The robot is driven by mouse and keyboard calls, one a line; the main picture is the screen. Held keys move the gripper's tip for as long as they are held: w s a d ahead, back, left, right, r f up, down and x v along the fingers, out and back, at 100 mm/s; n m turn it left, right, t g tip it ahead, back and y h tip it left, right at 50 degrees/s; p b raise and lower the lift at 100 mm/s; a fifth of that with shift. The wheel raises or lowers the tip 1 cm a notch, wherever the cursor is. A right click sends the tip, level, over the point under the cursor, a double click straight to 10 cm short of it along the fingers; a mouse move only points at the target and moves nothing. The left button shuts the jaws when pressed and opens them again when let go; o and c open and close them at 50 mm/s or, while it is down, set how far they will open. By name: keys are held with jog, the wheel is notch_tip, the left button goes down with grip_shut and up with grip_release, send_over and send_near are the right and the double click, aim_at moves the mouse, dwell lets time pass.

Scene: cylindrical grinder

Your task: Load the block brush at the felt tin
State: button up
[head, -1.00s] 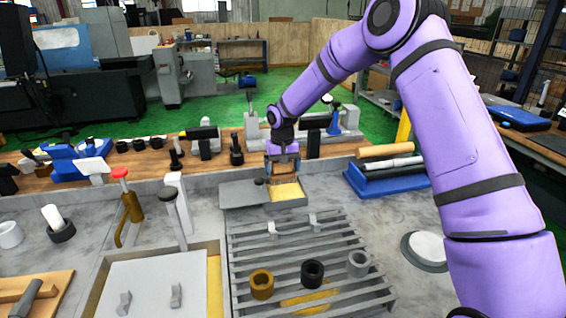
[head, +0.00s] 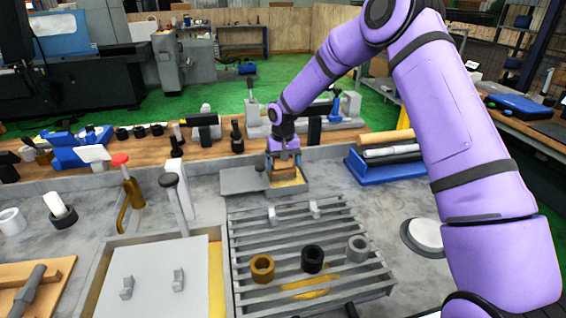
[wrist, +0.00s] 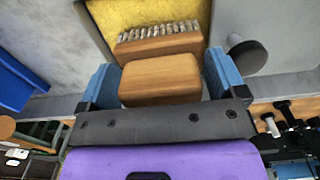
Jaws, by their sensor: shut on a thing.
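My gripper (head: 283,158) is shut on the wooden block brush (head: 284,169), with one blue finger on each side of the block. In the wrist view the brush (wrist: 160,80) shows its tan wooden back and a row of pale bristles. The bristles face the yellow felt of the open grey felt tin (head: 306,185). The yellow felt (wrist: 150,15) fills the top of the wrist view. The brush is over or at the felt; I cannot tell whether the bristles touch it. The tin's grey lid (head: 240,181) lies to its left.
A slatted grey rack (head: 300,235) with several rings lies in front of the tin. A blue tray with rolls (head: 385,170) stands to the right. A wooden shelf with small tools runs behind.

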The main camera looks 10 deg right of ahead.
jog(key=shift+f, duration=0.55)
dwell(1.5)
jog(key=shift+r, duration=3.55)
jog(key=shift+d, duration=0.1)
